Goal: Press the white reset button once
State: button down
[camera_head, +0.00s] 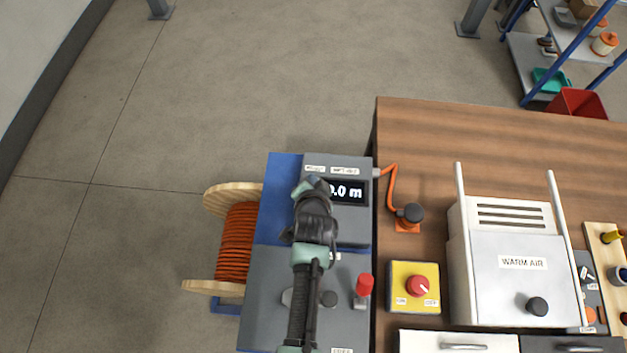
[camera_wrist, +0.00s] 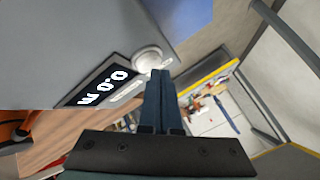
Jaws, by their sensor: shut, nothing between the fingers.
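The white reset button (camera_wrist: 148,59) is a round knob on the grey panel, beside a black display (camera_wrist: 98,88). The display also shows in the head view (camera_head: 349,192), where it reads 0.0 m with its left end covered. My gripper (camera_wrist: 160,73) is shut and empty, with its fingertips right by the button's lower right edge in the wrist view. I cannot tell whether they touch it. In the head view my gripper (camera_head: 312,184) is over the panel just left of the display, and my wrist and arm hide the button.
A cable reel (camera_head: 237,243) stands left of the grey unit. A red-capped lever (camera_head: 364,288) is on the unit's lower right.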

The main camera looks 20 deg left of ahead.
jog(key=shift+f+b, duration=0.4)
jog(key=shift+f, duration=0.1)
dwell(0.6)
jog(key=shift+r+p, duration=0.95)
notch_tip(320, 180, up, 5)
jog(key=p, duration=0.5)
jog(key=shift+r, duration=0.1)
dwell(0.4)
